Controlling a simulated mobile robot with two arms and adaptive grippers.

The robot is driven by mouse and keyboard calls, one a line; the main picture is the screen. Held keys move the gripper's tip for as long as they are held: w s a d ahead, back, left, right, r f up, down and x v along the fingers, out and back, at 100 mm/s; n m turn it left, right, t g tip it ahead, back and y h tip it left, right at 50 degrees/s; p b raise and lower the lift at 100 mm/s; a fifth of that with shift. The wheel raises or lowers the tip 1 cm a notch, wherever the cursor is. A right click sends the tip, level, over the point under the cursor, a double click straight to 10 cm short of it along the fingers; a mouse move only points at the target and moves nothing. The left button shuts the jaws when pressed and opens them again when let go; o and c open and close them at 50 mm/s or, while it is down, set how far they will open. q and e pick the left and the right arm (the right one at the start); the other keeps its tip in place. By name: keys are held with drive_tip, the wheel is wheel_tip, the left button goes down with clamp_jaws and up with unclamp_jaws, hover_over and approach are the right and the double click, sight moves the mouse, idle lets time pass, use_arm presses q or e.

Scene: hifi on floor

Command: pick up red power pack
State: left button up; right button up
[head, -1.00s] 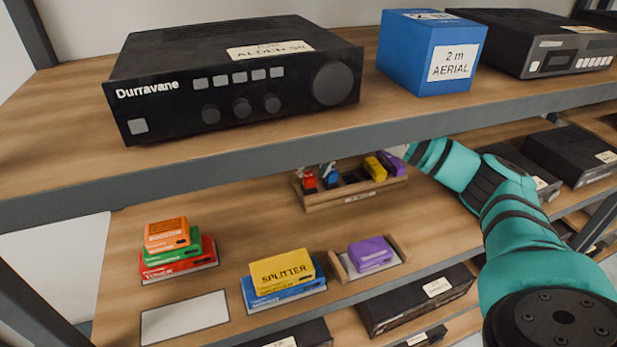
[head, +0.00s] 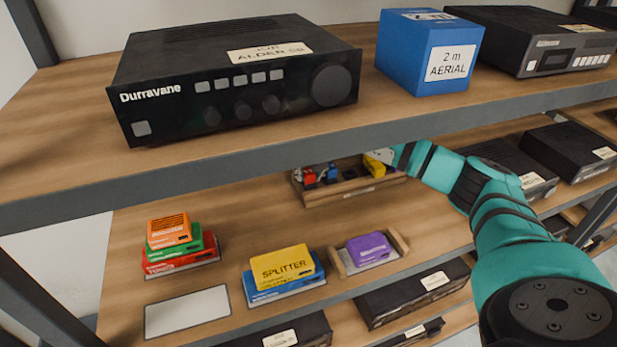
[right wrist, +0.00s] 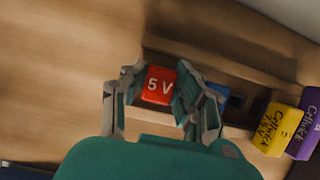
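The red power pack (right wrist: 158,86), marked 5 V, sits in a wooden tray on the lower shelf. It also shows small in the head view (head: 309,179). In the right wrist view my right gripper (right wrist: 161,75) has its fingers apart, one on each side of the red pack. The fingertips are close to its sides; a firm grip is not visible. In the head view the upper shelf edge hides much of this gripper. My left gripper is not in view.
The tray (head: 352,196) also holds a blue pack (head: 331,173), a yellow pack (right wrist: 277,130) and a purple pack (right wrist: 305,128). The upper shelf (head: 260,156) overhangs it. A splitter box (head: 281,265) and stacked boxes (head: 170,229) stand nearer the front.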

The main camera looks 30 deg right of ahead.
drive_tip(key=shift+c, duration=0.8)
